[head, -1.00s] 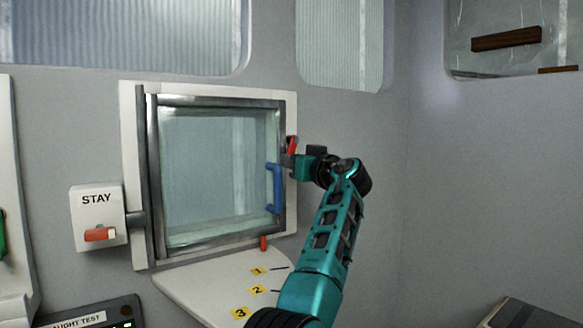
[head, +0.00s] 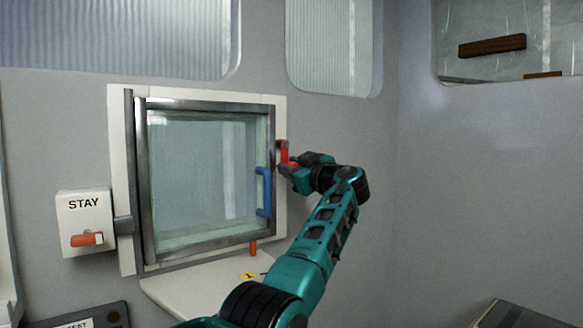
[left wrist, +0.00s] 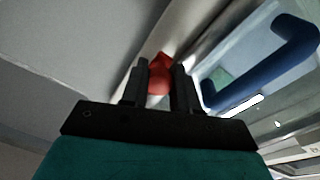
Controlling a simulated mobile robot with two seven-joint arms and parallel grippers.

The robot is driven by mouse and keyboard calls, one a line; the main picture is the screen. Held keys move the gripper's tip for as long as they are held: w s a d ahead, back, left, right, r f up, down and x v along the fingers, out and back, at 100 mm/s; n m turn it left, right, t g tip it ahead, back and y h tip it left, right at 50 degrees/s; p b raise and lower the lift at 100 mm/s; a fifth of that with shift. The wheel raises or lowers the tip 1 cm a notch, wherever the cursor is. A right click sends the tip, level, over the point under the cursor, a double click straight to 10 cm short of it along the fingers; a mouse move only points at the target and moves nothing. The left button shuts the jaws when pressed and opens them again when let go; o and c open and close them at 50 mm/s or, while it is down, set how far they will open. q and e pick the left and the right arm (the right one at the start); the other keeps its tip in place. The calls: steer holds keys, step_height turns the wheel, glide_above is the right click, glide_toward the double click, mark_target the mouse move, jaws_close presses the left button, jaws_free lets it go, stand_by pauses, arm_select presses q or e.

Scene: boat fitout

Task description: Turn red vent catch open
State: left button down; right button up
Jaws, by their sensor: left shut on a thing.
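The red vent catch (head: 283,151) is on the right side of the vent frame, near its upper part. It stands roughly upright in the head view. My left gripper (head: 287,167) is at the catch, its arm reaching in from below. In the left wrist view the red catch (left wrist: 160,78) sits between the two black fingers of the left gripper (left wrist: 160,88), which are shut on it. The glass vent (head: 205,175) looks closed in its frame, with a blue handle (head: 264,192) on its right edge. My right gripper is not in view.
A STAY box (head: 84,222) with an orange-red lever is left of the vent. A small red peg (head: 253,248) is under the vent's lower right corner. A pale shelf (head: 200,290) juts out below. The wall at right is clear.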

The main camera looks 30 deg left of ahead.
arm_select(q)
steer(key=shift+r, duration=0.35)
steer(key=c, duration=1.2)
jaws_free()
steer(key=shift+o, duration=1.4)
steer(key=shift+w+f, duration=0.1)
steer(key=shift+f, duration=0.15)
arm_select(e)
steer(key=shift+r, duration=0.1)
arm_select(q)
steer(key=shift+d+f, duration=0.1)
steer(key=shift+d, duration=0.15)
steer(key=b+v, duration=0.1)
steer(key=v, duration=1.1)
steer(key=shift+s, duration=0.25)
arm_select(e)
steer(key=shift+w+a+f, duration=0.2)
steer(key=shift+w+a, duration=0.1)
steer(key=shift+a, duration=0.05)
arm_select(q)
steer(key=shift+d, duration=0.15)
